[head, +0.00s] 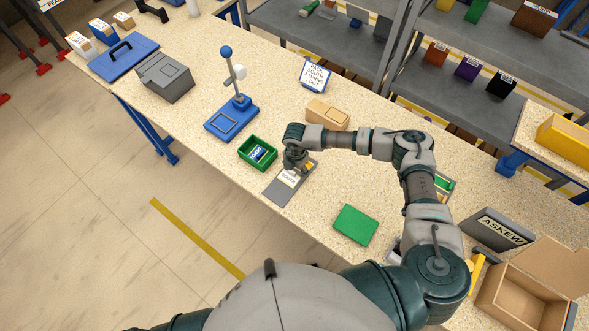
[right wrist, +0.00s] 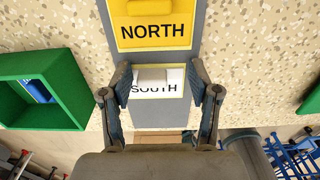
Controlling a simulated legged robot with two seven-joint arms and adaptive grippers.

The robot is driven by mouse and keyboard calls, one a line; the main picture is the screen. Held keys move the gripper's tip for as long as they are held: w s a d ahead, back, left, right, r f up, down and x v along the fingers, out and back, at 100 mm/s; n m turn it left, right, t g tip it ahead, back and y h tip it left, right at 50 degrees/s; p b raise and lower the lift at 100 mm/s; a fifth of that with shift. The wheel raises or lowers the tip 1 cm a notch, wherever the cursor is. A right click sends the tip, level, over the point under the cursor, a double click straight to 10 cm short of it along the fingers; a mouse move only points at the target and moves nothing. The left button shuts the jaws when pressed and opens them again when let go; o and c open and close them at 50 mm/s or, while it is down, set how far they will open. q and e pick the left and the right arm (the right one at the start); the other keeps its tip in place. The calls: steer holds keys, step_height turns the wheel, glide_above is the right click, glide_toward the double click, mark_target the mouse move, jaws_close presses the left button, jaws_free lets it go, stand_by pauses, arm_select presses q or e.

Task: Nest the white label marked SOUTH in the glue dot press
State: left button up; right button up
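The white label marked SOUTH (right wrist: 158,88) lies on a grey strip-shaped holder (right wrist: 210,28), beside a yellow label marked NORTH (right wrist: 152,24). It also shows in the head view (head: 289,181), partly under my gripper. My right gripper (right wrist: 161,75) is open, with its fingers on either side of the SOUTH label. I cannot tell if they touch it. In the head view my right gripper (head: 294,168) is low over the holder. The glue dot press (head: 227,118) is blue with a post and a ball-topped lever, further back on the bench. My left gripper is not in view.
A green bin (head: 247,162) with blue items stands just left of the holder. A green pad (head: 355,225) lies to the right. A tan box (head: 327,114) and a sign (head: 315,75) stand behind. An ASKEW bin (head: 497,230) is at the right.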

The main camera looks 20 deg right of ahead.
mark_target(294, 171)
steer(key=r, duration=0.2)
steer(key=a+r, duration=0.1)
steer(key=r, duration=0.2)
steer(key=shift+w+a, duration=0.1)
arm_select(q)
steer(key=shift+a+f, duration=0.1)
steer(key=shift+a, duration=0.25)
arm_select(e)
step_height(294, 171, up, 7)
steer(key=shift+d, duration=0.35)
